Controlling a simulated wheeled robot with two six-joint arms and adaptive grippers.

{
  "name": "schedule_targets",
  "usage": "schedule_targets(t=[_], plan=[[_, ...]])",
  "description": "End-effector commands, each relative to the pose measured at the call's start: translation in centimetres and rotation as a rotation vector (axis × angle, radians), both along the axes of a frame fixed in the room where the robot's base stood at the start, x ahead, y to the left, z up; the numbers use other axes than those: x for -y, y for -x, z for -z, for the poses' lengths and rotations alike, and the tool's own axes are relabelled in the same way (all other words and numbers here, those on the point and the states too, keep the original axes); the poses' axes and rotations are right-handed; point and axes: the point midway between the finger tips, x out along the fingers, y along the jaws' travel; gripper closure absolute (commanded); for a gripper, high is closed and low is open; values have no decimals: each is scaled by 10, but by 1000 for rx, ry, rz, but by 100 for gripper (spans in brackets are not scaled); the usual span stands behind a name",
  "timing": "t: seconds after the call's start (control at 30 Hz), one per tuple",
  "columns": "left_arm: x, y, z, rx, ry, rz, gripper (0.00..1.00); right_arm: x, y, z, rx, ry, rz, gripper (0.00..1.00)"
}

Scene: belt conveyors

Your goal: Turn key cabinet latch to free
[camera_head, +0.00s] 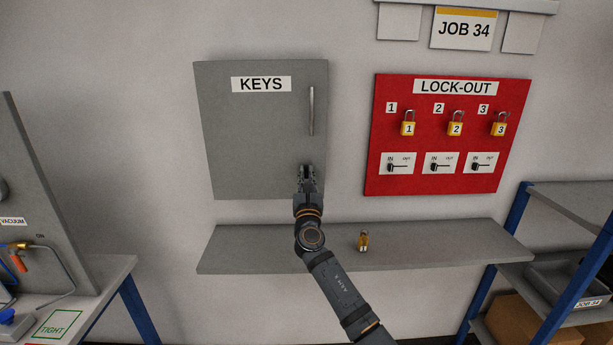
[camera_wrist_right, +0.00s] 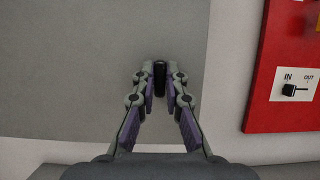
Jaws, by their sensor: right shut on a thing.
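The grey key cabinet (camera_head: 255,135) hangs on the wall, with a KEYS label and a vertical handle (camera_head: 311,111) at its right side. Its door looks shut. My right gripper (camera_head: 306,172) is at the cabinet's lower right, below the handle. In the right wrist view my right gripper (camera_wrist_right: 160,80) is shut on a small dark latch knob (camera_wrist_right: 160,74) that stands out from the cabinet front (camera_wrist_right: 90,70). My left gripper is not in view.
A red LOCK-OUT board (camera_head: 440,182) with several yellow padlocks and small switches hangs to the right. A grey shelf (camera_head: 440,245) runs below the cabinet and carries a small brass-coloured padlock-like item (camera_head: 363,241). A blue-framed rack (camera_head: 570,280) stands at right, a bench (camera_head: 100,285) at left.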

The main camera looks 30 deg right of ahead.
Motion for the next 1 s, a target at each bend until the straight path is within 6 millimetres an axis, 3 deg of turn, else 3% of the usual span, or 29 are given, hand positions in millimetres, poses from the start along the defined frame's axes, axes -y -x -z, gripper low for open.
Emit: schedule_targets(t=[0.37, 1.0], plan=[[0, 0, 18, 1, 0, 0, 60, -1, 0, 3, 76, -122, -1, 100], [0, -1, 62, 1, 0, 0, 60, -2, -1, 2, 386, -629, 0, 100]])
